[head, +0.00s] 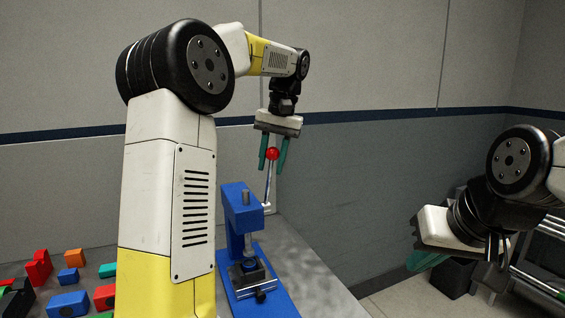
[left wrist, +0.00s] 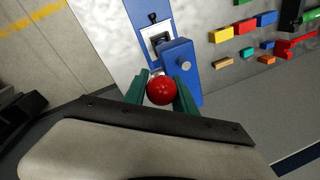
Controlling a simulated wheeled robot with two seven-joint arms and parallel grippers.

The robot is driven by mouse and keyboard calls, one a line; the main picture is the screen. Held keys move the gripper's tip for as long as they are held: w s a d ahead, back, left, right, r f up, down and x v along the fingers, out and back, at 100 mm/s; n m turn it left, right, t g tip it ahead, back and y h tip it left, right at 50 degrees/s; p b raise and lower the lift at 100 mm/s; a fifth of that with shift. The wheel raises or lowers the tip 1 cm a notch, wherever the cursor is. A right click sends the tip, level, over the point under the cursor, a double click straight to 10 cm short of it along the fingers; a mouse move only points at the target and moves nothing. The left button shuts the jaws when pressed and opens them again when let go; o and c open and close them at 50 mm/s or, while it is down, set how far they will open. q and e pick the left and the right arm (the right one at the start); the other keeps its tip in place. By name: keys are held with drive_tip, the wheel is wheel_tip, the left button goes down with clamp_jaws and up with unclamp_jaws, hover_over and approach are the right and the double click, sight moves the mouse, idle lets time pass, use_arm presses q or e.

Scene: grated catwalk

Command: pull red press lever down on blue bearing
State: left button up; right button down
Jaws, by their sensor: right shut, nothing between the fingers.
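The blue press (head: 241,210) stands on the table with its lever (head: 268,185) raised, topped by a red ball knob (head: 273,153). My left gripper (head: 273,160) points down over the knob, its green fingers open on either side of it. In the left wrist view the red knob (left wrist: 161,91) sits between the fingertips, with small gaps; contact is unclear. A small blue piece, perhaps the bearing (head: 249,265), sits in a dark holder under the press ram. My right gripper (head: 428,260) is shut and empty at the right, away from the press.
Several coloured blocks (head: 69,303) lie on the table left of the press, partly hidden by my left arm. The grey table top (head: 310,270) right of the press is clear. A wall stands behind it. A dark bin (head: 453,277) stands on the floor at right.

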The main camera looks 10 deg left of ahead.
use_arm(q)
clamp_jaws()
drive_tip(key=shift+s+d, duration=0.1)
drive_tip(key=shift+s+d+f+t+y, duration=0.2)
drive_tip(key=shift+s+d+t+y, duration=0.1)
drive_tip(key=shift+s, duration=0.15)
drive_tip(key=s+d+f+t+y, duration=0.1)
drive_tip(key=s+d+f+t, duration=0.1)
drive_tip(key=s+f, duration=0.2)
drive_tip(key=s+d+f+t+y, duration=0.2)
drive_tip(key=s+d+f+t, duration=0.1)
drive_tip(key=f, duration=0.7)
drive_tip(key=shift+s+d+n+y, duration=0.15)
drive_tip(key=shift+s+n+y, duration=0.15)
drive_tip(key=shift+s, duration=0.2)
drive_tip(key=shift+f, duration=0.1)
